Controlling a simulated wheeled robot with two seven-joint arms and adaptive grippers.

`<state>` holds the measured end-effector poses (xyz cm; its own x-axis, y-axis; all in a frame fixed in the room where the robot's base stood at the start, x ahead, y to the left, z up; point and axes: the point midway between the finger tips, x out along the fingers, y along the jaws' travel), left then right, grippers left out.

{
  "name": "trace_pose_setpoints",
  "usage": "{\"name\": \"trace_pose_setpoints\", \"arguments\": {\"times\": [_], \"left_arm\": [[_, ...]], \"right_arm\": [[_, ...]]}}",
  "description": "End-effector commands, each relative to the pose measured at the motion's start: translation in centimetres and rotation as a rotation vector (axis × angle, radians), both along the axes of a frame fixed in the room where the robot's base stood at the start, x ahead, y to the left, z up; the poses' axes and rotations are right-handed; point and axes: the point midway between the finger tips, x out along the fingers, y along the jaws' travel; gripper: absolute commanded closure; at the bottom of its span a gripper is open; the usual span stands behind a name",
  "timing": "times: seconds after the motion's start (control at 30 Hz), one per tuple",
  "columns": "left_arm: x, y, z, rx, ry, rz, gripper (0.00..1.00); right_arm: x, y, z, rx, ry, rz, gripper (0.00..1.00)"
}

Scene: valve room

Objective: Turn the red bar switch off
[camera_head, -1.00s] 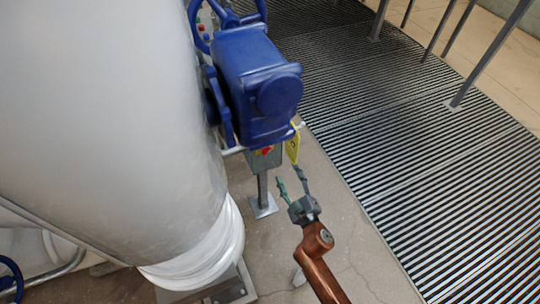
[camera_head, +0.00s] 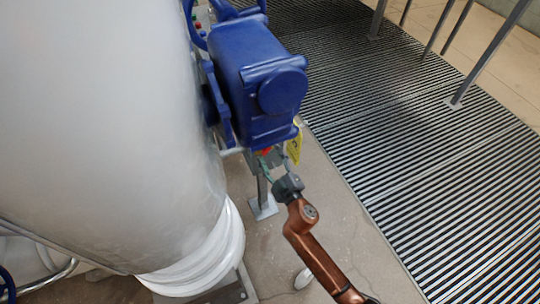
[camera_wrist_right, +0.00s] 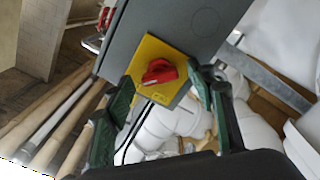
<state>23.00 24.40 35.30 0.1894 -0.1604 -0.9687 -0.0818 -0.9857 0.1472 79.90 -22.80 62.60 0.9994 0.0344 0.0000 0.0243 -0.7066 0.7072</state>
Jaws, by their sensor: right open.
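The red bar switch (camera_wrist_right: 160,71) sits on a yellow plate (camera_wrist_right: 158,53) on the front of a grey box (camera_wrist_right: 195,25) in the right wrist view. In the head view a small red part of the switch (camera_head: 265,151) shows under the blue actuator. My right gripper (camera_wrist_right: 163,98) is open. Its two green-padded fingers stand on either side of the switch in the wrist picture, with a gap between them; whether they touch it I cannot tell. In the head view the right gripper (camera_head: 274,166) is at the box, its fingertips partly lost against it. My left gripper is in neither view.
The blue valve actuator (camera_head: 255,82) overhangs the box. A yellow tag (camera_head: 294,148) hangs to its right. A large white tank (camera_head: 105,130) fills the left. The grey post (camera_head: 262,190) carries the box. Grating (camera_head: 420,150) lies at right.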

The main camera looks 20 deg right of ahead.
Motion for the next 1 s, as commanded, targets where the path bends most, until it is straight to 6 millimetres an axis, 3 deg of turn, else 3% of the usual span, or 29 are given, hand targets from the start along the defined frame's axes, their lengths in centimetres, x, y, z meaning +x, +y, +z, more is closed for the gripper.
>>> {"name": "trace_pose_setpoints", "arguments": {"times": [0.07, 0.67, 1.0], "left_arm": [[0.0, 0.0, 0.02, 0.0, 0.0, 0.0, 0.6], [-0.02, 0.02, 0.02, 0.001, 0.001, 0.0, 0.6], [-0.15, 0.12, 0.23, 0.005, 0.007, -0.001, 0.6]], "right_arm": [[-0.02, 0.01, 0.01, 0.0, 0.0, 0.0, 0.49], [-0.07, 0.0, -0.06, 0.0, 0.001, -0.001, 0.91], [-0.08, -0.07, -0.01, -0.05, 0.0, -0.001, 0.91]]}}
